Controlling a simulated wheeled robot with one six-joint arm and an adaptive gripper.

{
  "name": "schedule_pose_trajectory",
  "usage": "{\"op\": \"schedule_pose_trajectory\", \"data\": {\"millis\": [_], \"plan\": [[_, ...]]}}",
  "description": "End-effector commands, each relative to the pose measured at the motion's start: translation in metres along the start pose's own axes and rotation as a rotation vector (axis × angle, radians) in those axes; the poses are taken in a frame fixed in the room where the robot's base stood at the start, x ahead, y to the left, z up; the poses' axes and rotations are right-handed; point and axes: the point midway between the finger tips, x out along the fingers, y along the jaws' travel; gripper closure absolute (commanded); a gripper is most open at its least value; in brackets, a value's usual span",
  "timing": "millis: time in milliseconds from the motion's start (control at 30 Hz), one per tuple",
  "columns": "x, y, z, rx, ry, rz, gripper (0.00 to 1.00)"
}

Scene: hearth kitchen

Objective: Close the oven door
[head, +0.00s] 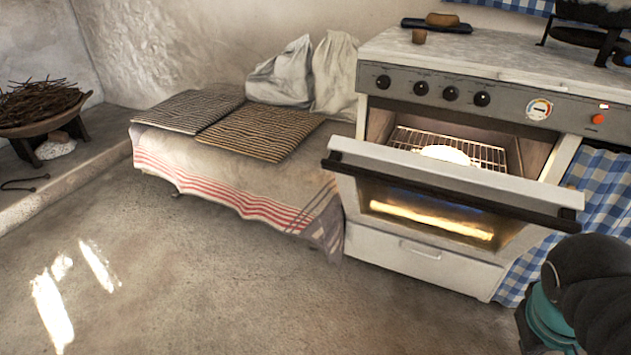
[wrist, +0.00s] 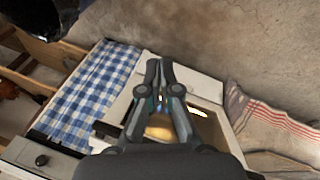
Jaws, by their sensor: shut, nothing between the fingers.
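The oven door (head: 445,170) stands partly open in the head view. It is hinged at the bottom, tilted out toward the room, with a dark handle bar (head: 450,193) along its top edge. The lit oven (head: 455,130) shows a wire rack with a round pale item on it. In the wrist view my gripper (wrist: 159,66) is shut and empty, its fingers over the oven front. The white oven front (wrist: 204,88) shows beyond and beside the fingers. The fingers and wrist hide part of the door, and I cannot tell whether they touch it. The head view does not show my fingertips.
A cloth-covered bench (head: 230,165) with woven mats and sacks stands left of the oven. A blue checked curtain (head: 607,185) hangs at its right. A drawer (head: 420,262) sits below the door. The floor (head: 230,290) in front is clear.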

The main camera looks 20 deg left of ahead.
Motion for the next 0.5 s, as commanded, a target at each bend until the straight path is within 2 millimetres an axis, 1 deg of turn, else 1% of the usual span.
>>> {"op": "schedule_pose_trajectory", "data": {"millis": [33, 100, 167, 267, 367, 467, 500], "plan": [[0.013, 0.0, -0.003, -0.111, -0.069, 0.047, 1.0], [0.023, 0.006, -0.009, -0.26, -0.152, 0.128, 1.0], [0.03, 0.011, -0.017, -0.383, -0.219, 0.202, 1.0], [0.038, 0.016, -0.037, -0.587, -0.317, 0.337, 1.0], [0.043, 0.016, -0.065, -0.785, -0.4, 0.489, 1.0], [0.044, 0.007, -0.099, -0.972, -0.467, 0.657, 1.0], [0.043, 0.001, -0.114, -1.043, -0.486, 0.729, 1.0]]}}
